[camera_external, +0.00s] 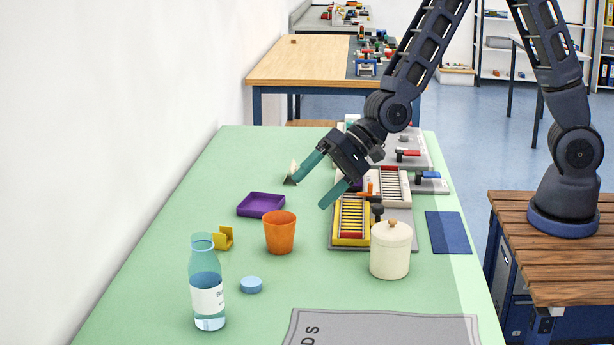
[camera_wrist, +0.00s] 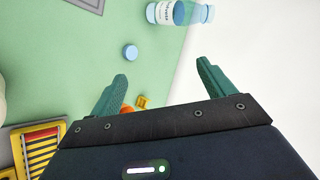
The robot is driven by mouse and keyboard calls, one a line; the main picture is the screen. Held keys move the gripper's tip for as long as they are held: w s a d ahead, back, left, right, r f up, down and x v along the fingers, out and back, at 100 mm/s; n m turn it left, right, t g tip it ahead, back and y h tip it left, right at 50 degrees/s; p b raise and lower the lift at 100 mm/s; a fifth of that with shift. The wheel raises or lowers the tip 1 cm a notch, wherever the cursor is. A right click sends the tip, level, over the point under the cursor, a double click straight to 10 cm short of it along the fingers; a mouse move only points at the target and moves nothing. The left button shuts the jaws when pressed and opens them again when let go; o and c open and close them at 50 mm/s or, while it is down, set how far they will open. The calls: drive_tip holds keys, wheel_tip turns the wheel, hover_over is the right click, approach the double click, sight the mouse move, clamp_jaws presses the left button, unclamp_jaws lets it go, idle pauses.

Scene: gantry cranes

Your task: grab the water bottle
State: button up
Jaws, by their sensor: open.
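The water bottle (camera_external: 207,285) is clear blue with a white label and stands upright at the front left of the green table. It also shows at the top of the wrist view (camera_wrist: 180,12), beyond my fingertips. My gripper (camera_external: 322,180) is open and empty, with two teal fingers held above the table behind the orange cup. In the wrist view my gripper (camera_wrist: 162,70) has its fingers spread wide, well apart from the bottle. A round blue cap (camera_external: 251,285) lies on the table just right of the bottle.
An orange cup (camera_external: 280,232), a yellow holder (camera_external: 223,238) and a purple tray (camera_external: 261,205) stand behind the bottle. A cream lidded jar (camera_external: 390,254) and a yellow rack (camera_external: 351,220) are to the right. A grey mat (camera_external: 385,328) lies at the front. A white wall borders the left.

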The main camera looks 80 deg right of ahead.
drive_tip(key=w+a+f+m+t+y, duration=0.2)
drive_tip(key=w+a+f+m+y, duration=0.1)
drive_tip(key=w+a+f+m, duration=0.35)
drive_tip(key=m+t+h, duration=0.1)
drive_tip(key=m+t, duration=0.5)
drive_tip(key=m, duration=0.9)
approach(207, 273)
drive_tip(key=d+f, duration=0.2)
drive_tip(key=d, duration=0.1)
drive_tip(key=shift+x, duration=5.45)
drive_tip(key=shift+f, duration=0.2)
drive_tip(key=c, duration=1.2)
drive_tip(key=shift+r, duration=0.25)
